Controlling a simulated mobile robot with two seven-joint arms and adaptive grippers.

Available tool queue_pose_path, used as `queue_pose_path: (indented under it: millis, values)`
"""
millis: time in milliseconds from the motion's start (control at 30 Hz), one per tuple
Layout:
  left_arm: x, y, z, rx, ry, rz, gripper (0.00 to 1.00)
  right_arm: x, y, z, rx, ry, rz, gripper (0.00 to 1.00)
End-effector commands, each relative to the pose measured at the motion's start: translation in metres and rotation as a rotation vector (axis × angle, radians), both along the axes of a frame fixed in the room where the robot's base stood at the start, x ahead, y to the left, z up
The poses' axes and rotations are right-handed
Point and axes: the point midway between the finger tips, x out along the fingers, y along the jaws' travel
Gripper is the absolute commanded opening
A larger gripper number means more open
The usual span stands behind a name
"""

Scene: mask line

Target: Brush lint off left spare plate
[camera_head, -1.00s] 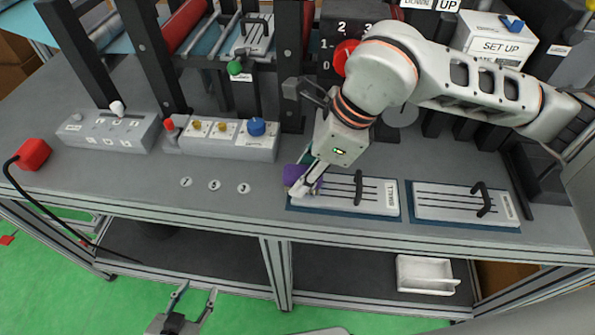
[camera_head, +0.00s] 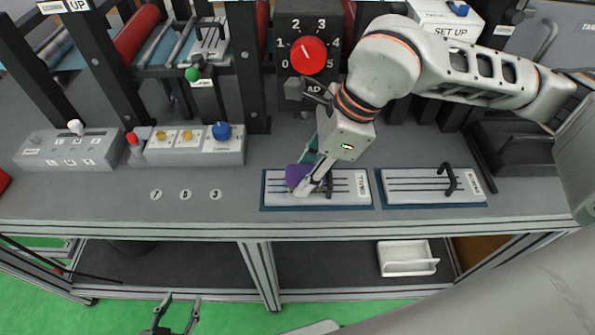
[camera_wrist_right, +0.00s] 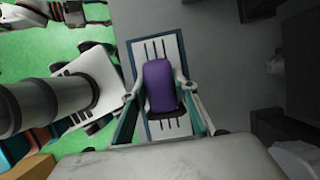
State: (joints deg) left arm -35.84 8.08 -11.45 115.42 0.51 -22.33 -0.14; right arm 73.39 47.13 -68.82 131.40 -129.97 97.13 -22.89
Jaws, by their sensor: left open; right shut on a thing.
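The left spare plate (camera_head: 350,200) is white with dark slots, a dark handle and a label at its right end. It lies on a blue mat on the bench. My right gripper (camera_head: 308,186) is shut on a purple block-shaped tool (camera_head: 295,175) over the plate's left-middle part. In the right wrist view the purple tool (camera_wrist_right: 158,85) sits between the fingers, above the slotted plate (camera_wrist_right: 139,50). I cannot tell whether it touches the plate. No lint can be made out. My left gripper (camera_head: 172,318) is open and empty, low in front of the bench.
A second slotted plate (camera_head: 420,196) lies close to the right on its own mat. Numbered discs (camera_head: 185,194) lie left on the bench. Control boxes (camera_head: 195,147) and a red dial (camera_head: 308,55) stand behind. A white tray (camera_head: 407,268) is on the lower shelf.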

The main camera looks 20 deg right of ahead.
Motion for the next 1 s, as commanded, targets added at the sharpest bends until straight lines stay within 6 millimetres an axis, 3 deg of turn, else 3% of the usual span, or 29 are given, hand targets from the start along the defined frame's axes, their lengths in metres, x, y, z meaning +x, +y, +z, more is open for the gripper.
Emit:
queue_pose_path:
  millis: [367,1000]
  values:
    - [0.002,0.000,0.004,0.000,-0.004,0.000,0.43,0.000,0.000,0.004,0.000,-0.003,0.001,0.11]
    - [0.009,0.000,0.041,0.000,-0.033,-0.001,0.43,0.001,0.000,0.060,0.001,-0.005,0.000,0.11]
